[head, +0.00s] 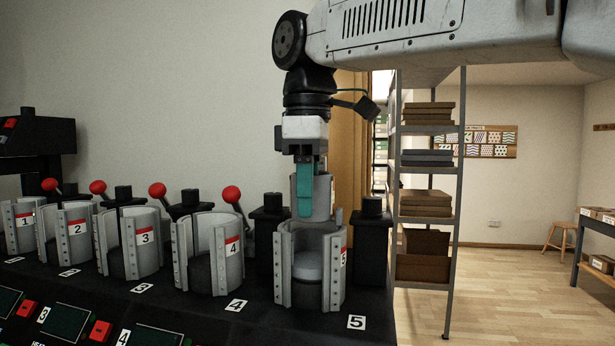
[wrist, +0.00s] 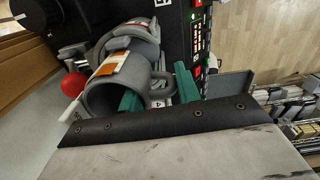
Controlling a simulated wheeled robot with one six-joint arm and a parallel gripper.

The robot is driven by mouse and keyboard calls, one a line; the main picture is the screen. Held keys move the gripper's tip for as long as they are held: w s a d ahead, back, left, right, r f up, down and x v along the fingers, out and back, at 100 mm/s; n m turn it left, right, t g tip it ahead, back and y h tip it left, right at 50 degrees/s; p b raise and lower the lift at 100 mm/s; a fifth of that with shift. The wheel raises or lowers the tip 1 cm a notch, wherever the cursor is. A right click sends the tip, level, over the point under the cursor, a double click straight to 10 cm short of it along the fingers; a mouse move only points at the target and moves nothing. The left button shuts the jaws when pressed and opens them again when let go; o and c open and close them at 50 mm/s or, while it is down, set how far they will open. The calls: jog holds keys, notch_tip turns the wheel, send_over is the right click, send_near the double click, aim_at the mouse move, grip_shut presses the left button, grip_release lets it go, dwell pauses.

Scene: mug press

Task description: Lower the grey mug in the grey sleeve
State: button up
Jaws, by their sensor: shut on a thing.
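The grey mug (head: 322,198) is upright in my gripper (head: 305,208), partly hidden behind the teal fingers in the head view. Its base looks level with the rim of the grey sleeve (head: 283,262) at station 5. I cannot tell whether it touches.
Similar grey sleeves stand in a row to the left, including sleeve 4 (head: 205,262) and sleeve 3 (head: 130,250), with red-knobbed levers (head: 230,194) behind. A black post (head: 371,240) stands right of sleeve 5. A metal shelf (head: 430,180) stands farther back.

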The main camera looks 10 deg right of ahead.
jog(key=shift+f, duration=3.1)
jog(key=o, duration=1.2)
jog(key=shift+c, duration=0.2)
notch_tip(320, 180, up, 8)
jog(key=shift+f, duration=0.1)
